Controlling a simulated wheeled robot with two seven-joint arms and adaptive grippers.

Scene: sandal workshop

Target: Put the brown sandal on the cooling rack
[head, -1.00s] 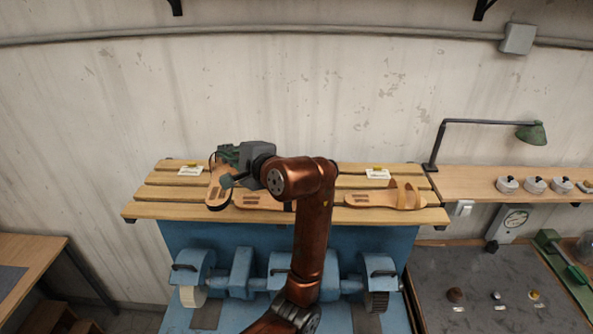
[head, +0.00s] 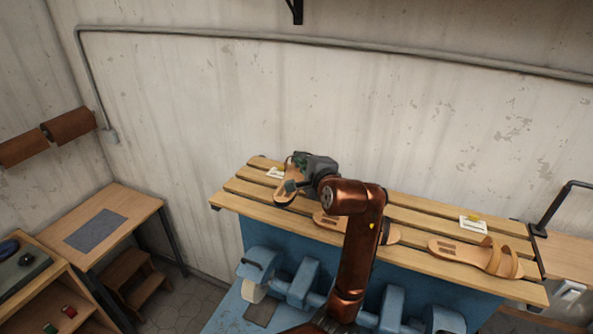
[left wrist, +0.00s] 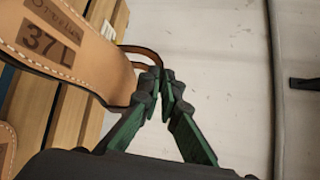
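A tan-soled sandal with a brown strap (head: 285,195) is at the left end of the slatted wooden rack (head: 240,206), lengthwise across the slats. My left gripper (head: 295,173) is at its strap. In the left wrist view, the sandal's sole (left wrist: 75,50) reads "37 L", and my left fingers (left wrist: 160,85) are closed together on the strap loop. I cannot tell whether the sole touches the slats. A second sandal (head: 325,221) lies mid-rack, partly hidden by my arm. A third sandal with tan straps (head: 470,254) lies at the right. My right gripper is out of view.
White cards (head: 473,224) lie along the rack's back. A blue grinding machine (head: 300,282) stands below it. A wooden table (head: 135,208) and a step stool (head: 135,280) are at the left. The wall is close behind the rack.

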